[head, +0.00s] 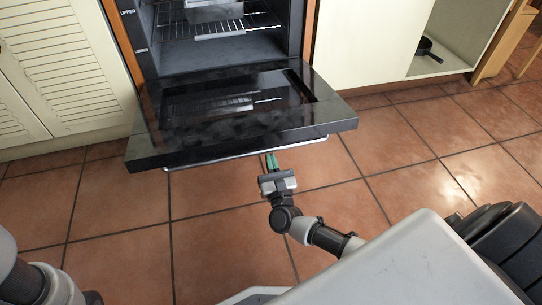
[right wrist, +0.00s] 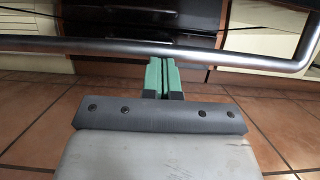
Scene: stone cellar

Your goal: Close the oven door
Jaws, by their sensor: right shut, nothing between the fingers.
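The oven door (head: 240,118) is black and hangs open, folded down to about level in front of the oven (head: 215,50). A silver handle bar (head: 235,156) runs along its outer edge; the bar also crosses the right wrist view (right wrist: 140,47). My right gripper (head: 271,160) is shut and empty, its green fingers pointing at the handle from the front. In the right wrist view the closed fingertips (right wrist: 163,62) are at or just under the bar; I cannot tell whether they touch it. My left arm shows at the lower left, but its gripper is not visible.
Inside the oven is a wire rack (head: 220,27) with a metal pan (head: 212,12) above it. White louvred cabinets (head: 60,70) stand at the left. An open cabinet at the right holds a black frying pan (head: 427,48). The tiled floor (head: 400,165) in front is clear.

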